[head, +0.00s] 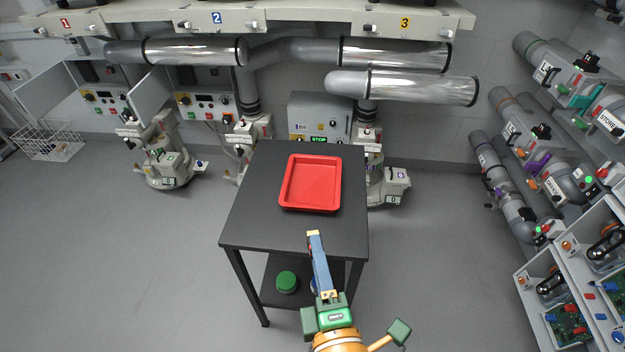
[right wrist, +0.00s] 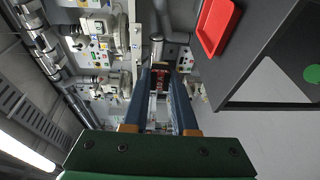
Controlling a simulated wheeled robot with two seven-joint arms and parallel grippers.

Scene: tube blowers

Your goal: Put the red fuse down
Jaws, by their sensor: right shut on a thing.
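My right gripper (head: 314,236) reaches in from the bottom of the head view, over the front part of the black table. In the right wrist view its two blue fingers (right wrist: 160,72) are shut on the red fuse (right wrist: 160,84), a small dark red piece between them near the tips. In the head view the fuse is mostly hidden by the gripper. The red tray (head: 310,183) lies on the tabletop beyond the fingertips and looks empty. It also shows at the upper right of the right wrist view (right wrist: 213,28). My left gripper is not in view.
The black table (head: 255,215) has free top left of and in front of the tray. A green round thing (head: 287,281) is on its lower shelf. Pipes (head: 420,88) and machines line the back wall. Shelves with boards (head: 565,318) stand at right.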

